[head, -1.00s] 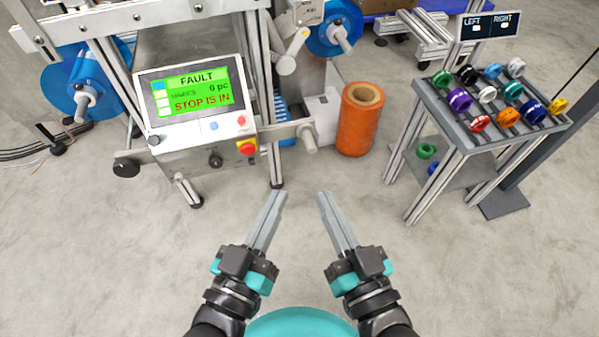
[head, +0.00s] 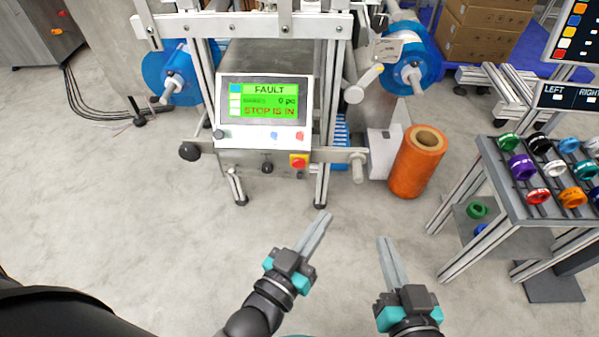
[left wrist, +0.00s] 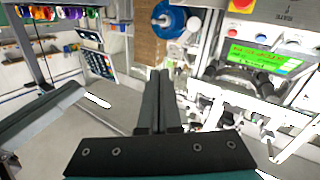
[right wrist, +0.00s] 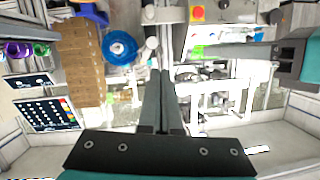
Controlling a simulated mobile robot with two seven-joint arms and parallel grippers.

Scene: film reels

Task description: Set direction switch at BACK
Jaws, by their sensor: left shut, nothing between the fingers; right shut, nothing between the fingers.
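The machine's control box (head: 240,160) stands beyond my grippers in the head view. A small black knob (head: 267,168), which looks like the direction switch, sits on its lower front. Its markings and setting are too small to read. My right gripper (head: 385,243) is shut and empty, further right and nearer to me.
A red-and-yellow stop button (head: 298,161) is beside the knob. The screen (head: 264,101) reads FAULT and STOP IS IN. A bar with a handle (head: 357,160) juts out at right. An orange roll (head: 416,163) and a rack (head: 502,197) of coloured rings stand further right. The floor between is clear.

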